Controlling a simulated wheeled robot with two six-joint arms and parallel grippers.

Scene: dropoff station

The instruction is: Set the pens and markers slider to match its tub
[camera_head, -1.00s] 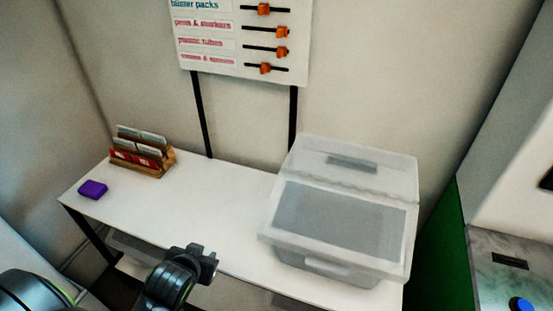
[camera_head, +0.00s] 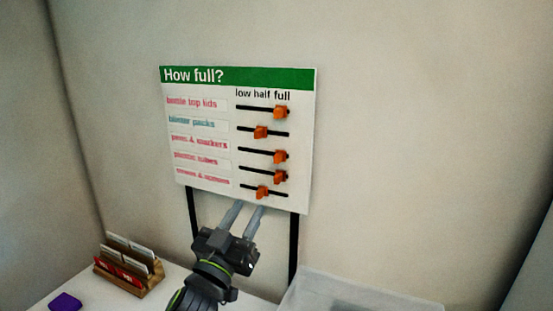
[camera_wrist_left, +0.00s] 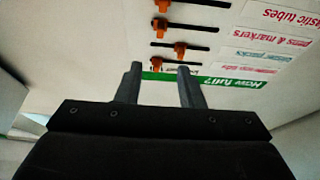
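The left wrist view shows the board upside down, with that knob (camera_wrist_left: 159,25) beyond my fingers. My left gripper (camera_head: 250,206) is open and empty, its two fingers apart and pointing up in front of the board's lower edge; it also shows in the left wrist view (camera_wrist_left: 160,70). I cannot tell its distance from the board. My right gripper is not in view. No pens and markers tub can be made out.
The other rows' orange knobs sit close above and below. A purple block (camera_head: 65,302) and a wooden card rack (camera_head: 150,286) are on the table at lower left. A translucent bin (camera_head: 350,294) is at lower right. Two dark posts stand under the board.

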